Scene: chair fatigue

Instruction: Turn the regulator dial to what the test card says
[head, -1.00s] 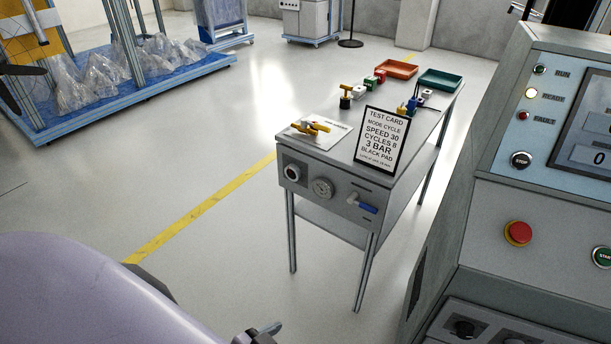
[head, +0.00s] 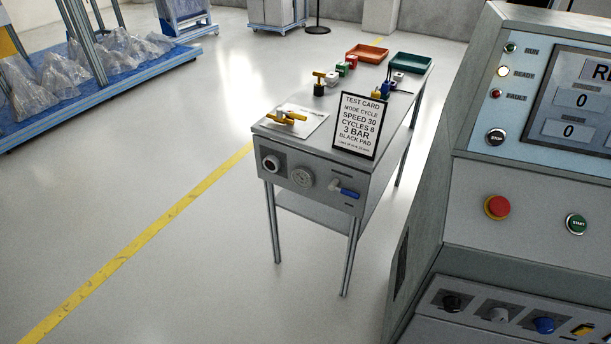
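The test card (head: 358,125) stands upright on the grey bench (head: 322,207). It reads mode cycle, speed 30, cycles 8, 3 bar, black pad. On the bench's front panel, a dark round knob with a pale face (head: 271,163) sits at the left, likely the regulator dial. Neither of my grippers is in view.
A control console (head: 520,190) with a red button (head: 497,207), green start button (head: 576,224) and several knobs fills the right. Yellow-handled tool, small coloured blocks, an orange tray (head: 367,52) and green tray (head: 411,62) are on the bench. Floor left of it is clear.

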